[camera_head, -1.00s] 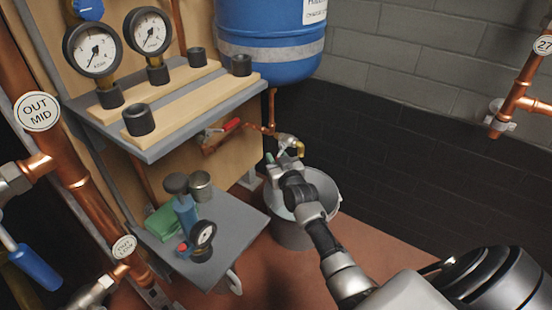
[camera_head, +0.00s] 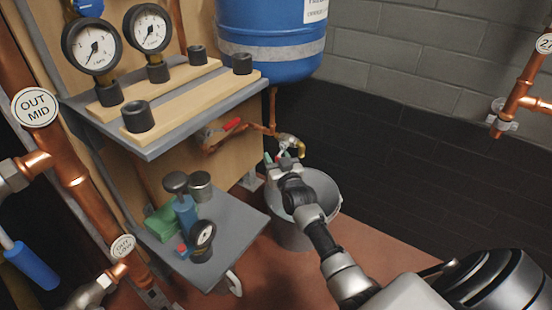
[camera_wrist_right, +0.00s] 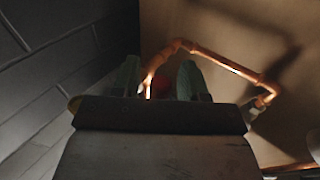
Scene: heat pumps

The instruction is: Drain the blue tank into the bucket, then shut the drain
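The blue tank (camera_head: 270,40) hangs at the top middle, with a grey band around it. A copper pipe (camera_head: 272,108) runs down from it to a brass drain valve (camera_head: 290,142) whose spout is above the grey bucket (camera_head: 328,215) on the floor. My right gripper (camera_head: 283,158) is just below and left of the valve, over the bucket's far rim. In the right wrist view its two greenish fingers (camera_wrist_right: 158,82) stand apart, with copper pipe and a dim red patch behind the gap. My arm hides part of the bucket's inside. My left gripper is not in view.
A red-handled valve (camera_head: 232,124) sits on the pipe left of the drain. A grey shelf with gauges (camera_head: 92,47) and a lower grey cart (camera_head: 232,222) holding a blue pump (camera_head: 186,212) stand left. A dark brick wall (camera_head: 420,170) is behind.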

